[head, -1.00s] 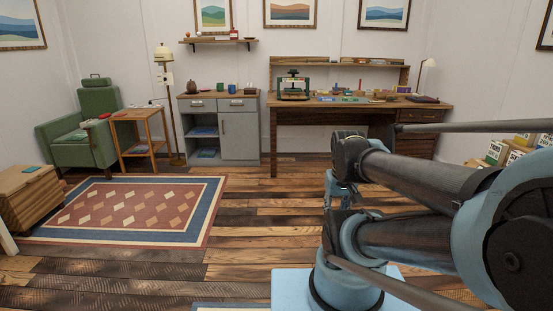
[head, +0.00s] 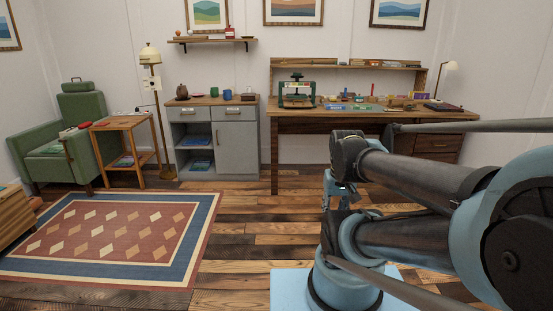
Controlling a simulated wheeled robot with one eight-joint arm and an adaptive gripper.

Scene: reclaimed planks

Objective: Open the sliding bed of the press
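The press (head: 297,92) is a small dark green frame with a dark top, standing upright at the left end of the wooden desk (head: 360,117) across the room. Its sliding bed is too small from here to tell whether it is in or out. My folded arm fills the right foreground, well short of the desk. My gripper (head: 340,190) seems to be the small blue-grey part hanging at the arm's far end. Its fingers are too small and partly hidden, so I cannot tell whether they are open or shut.
A grey cabinet (head: 218,145) stands left of the desk, with a floor lamp (head: 152,60), side table (head: 125,125) and green armchair (head: 55,145) further left. A patterned rug (head: 100,235) lies on the left floor. Bare plank floor (head: 240,225) lies before the desk.

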